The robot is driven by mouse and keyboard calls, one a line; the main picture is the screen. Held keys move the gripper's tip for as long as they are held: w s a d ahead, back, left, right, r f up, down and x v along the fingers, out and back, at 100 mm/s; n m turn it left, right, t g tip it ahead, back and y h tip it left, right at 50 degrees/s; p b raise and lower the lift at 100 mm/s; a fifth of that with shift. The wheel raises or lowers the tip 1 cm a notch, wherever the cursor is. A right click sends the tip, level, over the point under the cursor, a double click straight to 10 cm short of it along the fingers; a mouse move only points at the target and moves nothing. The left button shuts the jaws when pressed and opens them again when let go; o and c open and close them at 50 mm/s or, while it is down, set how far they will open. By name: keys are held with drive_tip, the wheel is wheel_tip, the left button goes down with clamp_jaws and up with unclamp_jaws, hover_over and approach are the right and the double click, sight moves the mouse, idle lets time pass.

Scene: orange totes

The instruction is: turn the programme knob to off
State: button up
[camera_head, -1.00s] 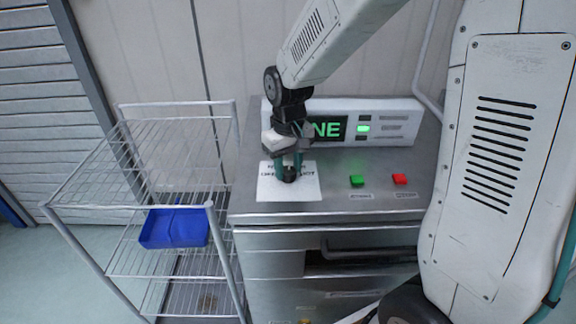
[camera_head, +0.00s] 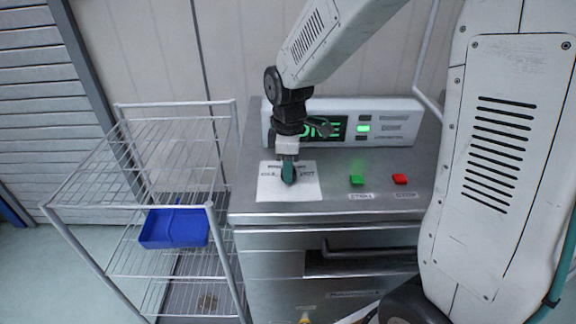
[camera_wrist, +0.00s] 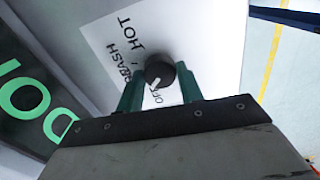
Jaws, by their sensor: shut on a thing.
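The programme knob (camera_wrist: 160,72) is a round black knob with a white pointer mark. It stands on a white label plate (camera_head: 265,190) on top of the steel machine. In the wrist view, printed words around it include "HOT" and what looks like "OFF"; the pointer is toward the lower left, near "OFF". My gripper (camera_head: 288,178) points down at the plate, and its two teal fingers are shut on the knob, one on each side. In the head view the fingers hide most of the knob.
A display box (camera_head: 398,122) with green lettering stands at the back of the machine top. A green button (camera_head: 356,180) and a red button (camera_head: 399,179) sit right of the plate. A wire rack (camera_head: 90,205) holding a blue bin (camera_head: 174,228) stands to the left.

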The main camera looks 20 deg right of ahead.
drive_tip(key=n, duration=0.5)
drive_tip(key=shift+r, duration=0.1)
drive_tip(key=shift+n, duration=0.3)
idle(0.4)
drive_tip(key=o, duration=1)
wheel_tip(320, 180, up, 8)
drive_tip(key=shift+f, duration=0.15)
